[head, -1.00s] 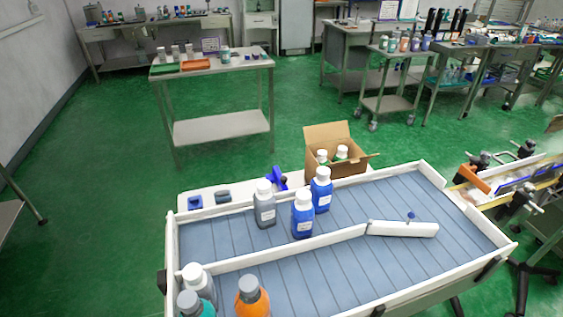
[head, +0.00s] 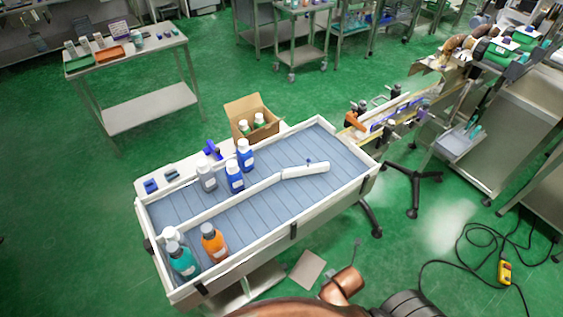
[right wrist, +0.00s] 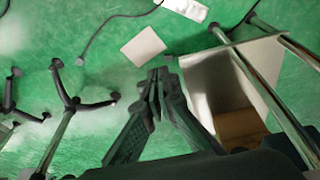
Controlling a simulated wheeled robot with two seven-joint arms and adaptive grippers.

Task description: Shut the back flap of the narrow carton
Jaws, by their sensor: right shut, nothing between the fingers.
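A brown carton (head: 257,136) stands on the white ledge along the far side of the conveyor table in the head view. Bottles with white caps stand inside it. Its back flap (head: 243,104) stands up, open and leaning backward. It is the only carton I can make out in the head view. My right gripper (right wrist: 157,80) shows in the right wrist view, shut and empty, over the green floor. The carton cannot be made out for sure in that view. My left gripper is not in view.
The conveyor table (head: 262,205) has white rails and holds blue, grey, orange and teal bottles. A flat square sheet (head: 307,270) lies on the floor, also in the right wrist view (right wrist: 143,47). A black cable and yellow pendant (head: 505,272) lie at right.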

